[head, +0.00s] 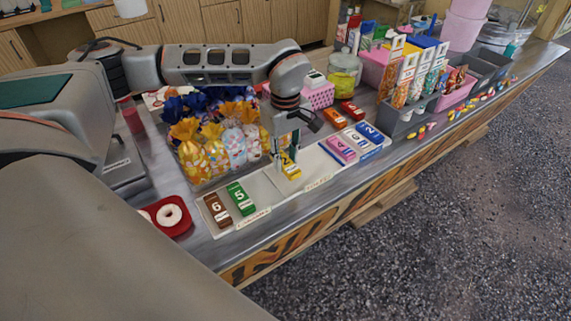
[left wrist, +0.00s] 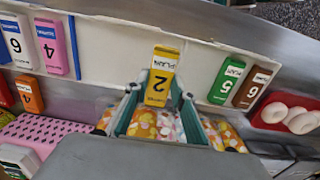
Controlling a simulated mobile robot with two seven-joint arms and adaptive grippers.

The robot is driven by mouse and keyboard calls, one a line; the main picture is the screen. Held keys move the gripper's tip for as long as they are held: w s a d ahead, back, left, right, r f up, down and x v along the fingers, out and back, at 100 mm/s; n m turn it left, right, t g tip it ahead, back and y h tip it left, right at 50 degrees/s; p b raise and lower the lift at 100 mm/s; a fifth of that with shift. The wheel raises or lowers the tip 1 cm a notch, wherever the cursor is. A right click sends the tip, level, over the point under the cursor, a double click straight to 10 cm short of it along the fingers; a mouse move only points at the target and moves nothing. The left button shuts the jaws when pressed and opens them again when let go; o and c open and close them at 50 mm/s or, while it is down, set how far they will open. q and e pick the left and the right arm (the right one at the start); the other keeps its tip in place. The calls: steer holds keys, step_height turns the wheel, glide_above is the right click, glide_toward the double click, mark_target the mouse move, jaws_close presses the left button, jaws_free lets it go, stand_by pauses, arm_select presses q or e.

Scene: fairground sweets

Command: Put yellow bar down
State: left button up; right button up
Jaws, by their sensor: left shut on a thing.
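The yellow bar (head: 291,170), marked 2, is upright between the fingers of my left gripper (head: 287,155). In the left wrist view the yellow bar (left wrist: 159,80) shows its labelled face between the two teal fingers of my left gripper (left wrist: 157,98), which are shut on it. It is over the middle of the white mat (head: 262,189); I cannot tell whether its lower end touches. My right gripper is not in view.
A pink bar (head: 341,148) and blue-and-white bars (head: 370,133) lie to the right. Two orange-red bars (head: 335,118) lie behind. Bagged sweets (head: 220,140) fill a bin behind the mat. A red tray (head: 171,232) with white rings is at the left. The counter's front edge is close.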

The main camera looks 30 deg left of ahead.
mark_target(285, 162)
arm_select(q)
steer(key=shift+f, duration=1.2)
steer(key=shift+f, duration=0.1)
steer(key=shift+f, duration=0.35)
steer(key=shift+f, duration=0.15)
steer(key=o, duration=1.1)
step_height(285, 162, up, 13)
steer(key=shift+r, duration=0.15)
